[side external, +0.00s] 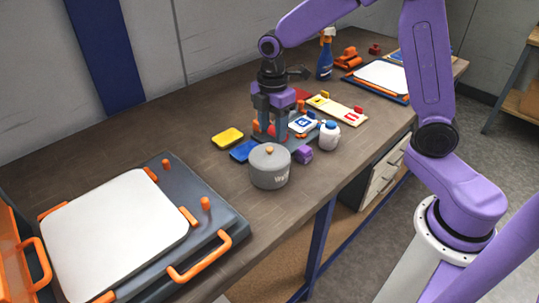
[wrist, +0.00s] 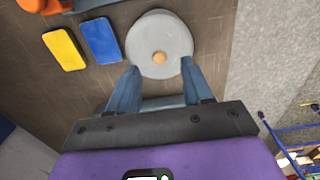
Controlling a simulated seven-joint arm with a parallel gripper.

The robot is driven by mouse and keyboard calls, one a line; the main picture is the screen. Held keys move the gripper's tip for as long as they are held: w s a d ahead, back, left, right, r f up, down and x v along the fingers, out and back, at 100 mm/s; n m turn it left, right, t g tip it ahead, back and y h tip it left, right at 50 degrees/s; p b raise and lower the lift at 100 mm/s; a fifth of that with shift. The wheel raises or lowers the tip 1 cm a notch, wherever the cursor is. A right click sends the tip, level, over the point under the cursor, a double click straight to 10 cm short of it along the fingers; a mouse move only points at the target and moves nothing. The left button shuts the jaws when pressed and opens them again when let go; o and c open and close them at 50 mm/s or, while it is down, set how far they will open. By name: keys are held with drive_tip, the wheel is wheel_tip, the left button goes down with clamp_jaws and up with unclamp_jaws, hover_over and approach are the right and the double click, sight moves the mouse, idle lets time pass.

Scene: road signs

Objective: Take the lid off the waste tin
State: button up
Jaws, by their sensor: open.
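The waste tin (side external: 269,172) is a round grey pot with lettering on its side, standing near the front edge of the bench. Its grey lid (wrist: 160,37) is on it, with a small orange-tan knob (side external: 269,149) in the middle. My gripper (side external: 272,138) points down, just behind and above the tin in the side view. It is open and empty. In the wrist view the knob (wrist: 159,57) lies just beyond the gap between the fingertips, and the fingertips reach the lid's near edge in the picture. I cannot tell their exact height above the lid.
A yellow block (side external: 227,138) and a blue block (side external: 243,151) lie left of the tin. A purple block (side external: 302,155) and a white bottle (side external: 329,136) stand close on its right. A sign board (side external: 337,108) lies behind. A large framed white board (side external: 115,235) fills the front left.

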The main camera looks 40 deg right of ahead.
sight(269, 148)
drive_tip(key=shift+w+a+f, duration=0.1)
drive_tip(key=shift+a+f, duration=0.1)
drive_tip(key=shift+f, duration=1.15)
drive_tip(key=shift+a+f, duration=0.2)
drive_tip(key=shift+f, duration=1.1)
clamp_jaws()
